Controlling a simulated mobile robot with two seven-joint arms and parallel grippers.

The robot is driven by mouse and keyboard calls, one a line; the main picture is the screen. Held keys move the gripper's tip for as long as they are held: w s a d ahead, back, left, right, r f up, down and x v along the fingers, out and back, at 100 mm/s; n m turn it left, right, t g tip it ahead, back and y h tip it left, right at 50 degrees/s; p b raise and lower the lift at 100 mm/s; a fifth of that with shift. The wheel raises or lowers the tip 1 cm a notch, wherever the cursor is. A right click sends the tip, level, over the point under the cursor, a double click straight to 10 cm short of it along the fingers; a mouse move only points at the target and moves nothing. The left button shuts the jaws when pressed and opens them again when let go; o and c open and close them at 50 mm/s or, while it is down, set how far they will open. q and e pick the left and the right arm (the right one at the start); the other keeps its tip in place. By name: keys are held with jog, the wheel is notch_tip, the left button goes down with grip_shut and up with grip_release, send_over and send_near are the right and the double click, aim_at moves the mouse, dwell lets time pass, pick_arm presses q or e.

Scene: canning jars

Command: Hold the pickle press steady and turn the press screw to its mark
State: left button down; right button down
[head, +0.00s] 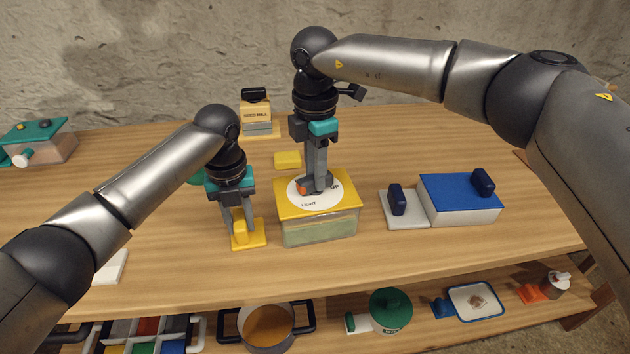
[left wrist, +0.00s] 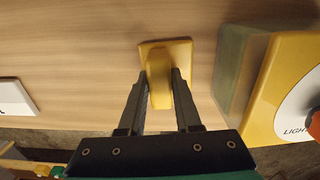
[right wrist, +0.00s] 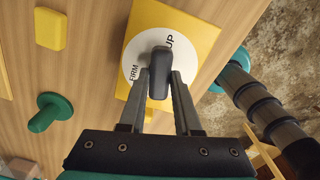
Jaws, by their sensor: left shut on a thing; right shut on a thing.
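The pickle press (head: 318,228) is a clear box with greenish contents and a yellow lid. A white dial (head: 322,203) on the lid reads LIGHT and UP in the head view, and FIRM in the right wrist view. The dark grey press screw handle (right wrist: 159,73) stands at the dial's centre. An orange pointer (head: 303,188) lies toward the dial's left side. My right gripper (head: 317,187) is shut on this handle from above. My left gripper (head: 241,226) is shut on an upright yellow grip (left wrist: 159,78) on a yellow plate, left of the box; a strip of table shows between them.
A white and blue box (head: 458,196) with dark knobs stands to the right. A labelled mill (head: 256,117) and a small yellow block (head: 287,159) are behind. A green knob (right wrist: 48,112) stands close by. A pot (head: 268,326) and several other items are on the lower shelf.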

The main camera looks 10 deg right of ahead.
jog(key=m, duration=0.4)
jog(key=shift+m, duration=0.3)
jog(key=m, duration=0.4)
jog(key=shift+m, duration=0.3)
jog(key=c, duration=0.5)
grip_release()
notch_tip(320, 180, up, 12)
jog(key=shift+r, duration=0.1)
dwell(0.4)
